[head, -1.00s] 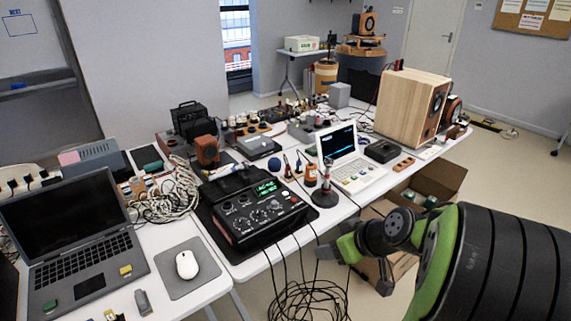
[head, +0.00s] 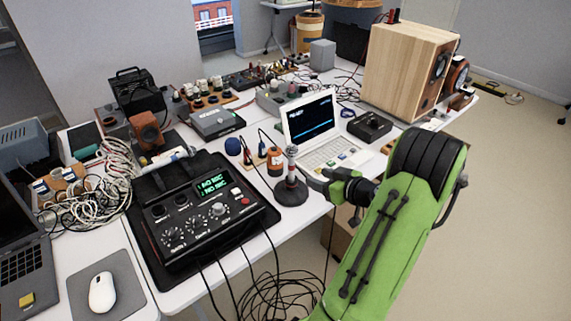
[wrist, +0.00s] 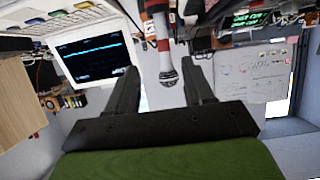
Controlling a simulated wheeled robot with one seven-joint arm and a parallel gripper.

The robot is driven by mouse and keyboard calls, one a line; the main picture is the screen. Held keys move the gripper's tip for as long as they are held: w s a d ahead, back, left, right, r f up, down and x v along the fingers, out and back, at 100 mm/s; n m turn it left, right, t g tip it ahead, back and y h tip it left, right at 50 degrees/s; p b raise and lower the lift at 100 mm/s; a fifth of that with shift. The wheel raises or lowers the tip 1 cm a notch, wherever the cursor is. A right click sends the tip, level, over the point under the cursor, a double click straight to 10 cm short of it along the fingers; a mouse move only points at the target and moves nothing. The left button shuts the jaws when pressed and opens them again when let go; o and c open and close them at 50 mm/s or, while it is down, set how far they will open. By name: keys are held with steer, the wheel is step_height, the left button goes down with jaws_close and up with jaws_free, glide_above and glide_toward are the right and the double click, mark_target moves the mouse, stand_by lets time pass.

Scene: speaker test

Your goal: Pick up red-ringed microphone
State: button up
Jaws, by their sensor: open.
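The red-ringed microphone (head: 291,165) stands upright on a round black base near the table's front edge, with a silver head and red and white bands. My gripper (head: 312,181) is open, just to its right in the head view. In the wrist view, which looks upside down, the microphone (wrist: 164,48) shows between the two open fingers of my gripper (wrist: 162,68), its silver head pointing down the picture. Neither finger visibly grips it. I cannot tell how deep it sits between them.
A black recorder (head: 200,215) with knobs and a green display lies left of the microphone. A wooden speaker (head: 405,70) is at the back right. Cables (head: 270,290) hang off the front edge.

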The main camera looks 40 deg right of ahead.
mark_target(291, 170)
steer(key=x, duration=0.7)
steer(key=b+x, duration=0.1)
steer(key=x, duration=0.7)
steer(key=shift+w+a+r, duration=0.1)
steer(key=shift+a+r, duration=0.05)
steer(key=shift+a, duration=0.05)
jaws_close()
